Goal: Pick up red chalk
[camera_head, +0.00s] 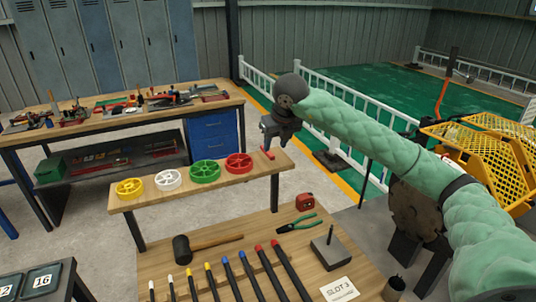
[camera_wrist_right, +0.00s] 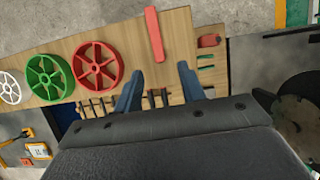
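The red chalk (camera_head: 267,153) is a short red stick near the right end of the narrow wooden shelf, right of the red wheel. In the right wrist view the red chalk (camera_wrist_right: 154,36) lies ahead of the fingertips, in line with the gap between them. My right gripper (camera_head: 270,137) hangs just above the red chalk. In the right wrist view its blue-grey fingers (camera_wrist_right: 160,78) are spread apart with nothing held between them. My left gripper is not in view.
The shelf (camera_head: 136,201) holds yellow, white, green and red (camera_head: 238,163) wheels. The bench (camera_head: 200,262) in front holds a mallet (camera_head: 205,246), pliers (camera_head: 297,224), a tape measure (camera_head: 305,201) and several coloured markers. A tool table (camera_head: 100,119) stands behind.

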